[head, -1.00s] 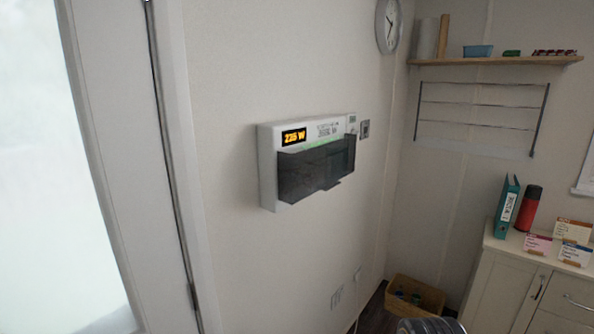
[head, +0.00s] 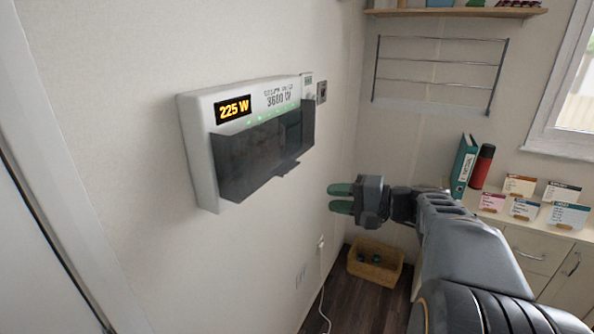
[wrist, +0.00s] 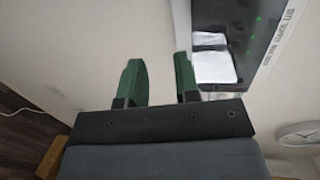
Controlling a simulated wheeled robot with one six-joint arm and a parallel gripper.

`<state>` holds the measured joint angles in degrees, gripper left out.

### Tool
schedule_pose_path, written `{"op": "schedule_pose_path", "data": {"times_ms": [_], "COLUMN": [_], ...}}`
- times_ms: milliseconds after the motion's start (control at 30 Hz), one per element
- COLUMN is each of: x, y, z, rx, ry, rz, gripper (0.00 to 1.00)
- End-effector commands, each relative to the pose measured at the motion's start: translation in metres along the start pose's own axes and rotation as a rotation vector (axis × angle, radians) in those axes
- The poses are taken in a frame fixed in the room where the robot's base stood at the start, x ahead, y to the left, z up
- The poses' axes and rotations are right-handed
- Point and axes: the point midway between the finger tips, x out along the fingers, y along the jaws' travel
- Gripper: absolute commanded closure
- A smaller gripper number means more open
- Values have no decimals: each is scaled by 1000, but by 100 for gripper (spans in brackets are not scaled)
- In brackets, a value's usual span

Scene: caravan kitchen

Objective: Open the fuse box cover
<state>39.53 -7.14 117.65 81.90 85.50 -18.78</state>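The fuse box (head: 204,165) is a white unit on the wall, left of centre in the head view, with an orange "225 W" display. Its dark translucent cover (head: 255,152) is down over the front, with a small tab at its lower edge. My gripper (head: 340,199) is to the right of the box and apart from it, its green fingers pointing left. In the wrist view the fingers (wrist: 160,80) stand apart with nothing between them. There the dark cover (wrist: 243,35) shows at the upper right, with white shapes seen in it.
A small wall switch (head: 321,92) is right of the box. A wire rack (head: 438,75) hangs on the far wall. A counter (head: 535,225) with a binder, a red bottle and cards stands at right. A basket (head: 376,266) is on the floor.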

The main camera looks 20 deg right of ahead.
Motion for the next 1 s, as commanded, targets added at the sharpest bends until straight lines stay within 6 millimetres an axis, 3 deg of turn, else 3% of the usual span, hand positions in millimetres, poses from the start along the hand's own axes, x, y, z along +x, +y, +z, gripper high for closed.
{"op": "schedule_pose_path", "data": {"times_ms": [100,267,700,1000], "x": [-17,-14,66,101], "y": [-16,-27,-41,-46], "z": [-19,-27,-32,-35], "rx": [-8,-17,-15,-17], "ry": [46,64,65,67], "rz": [-108,-162,-161,-161], "gripper": [70,70,70,70]}}
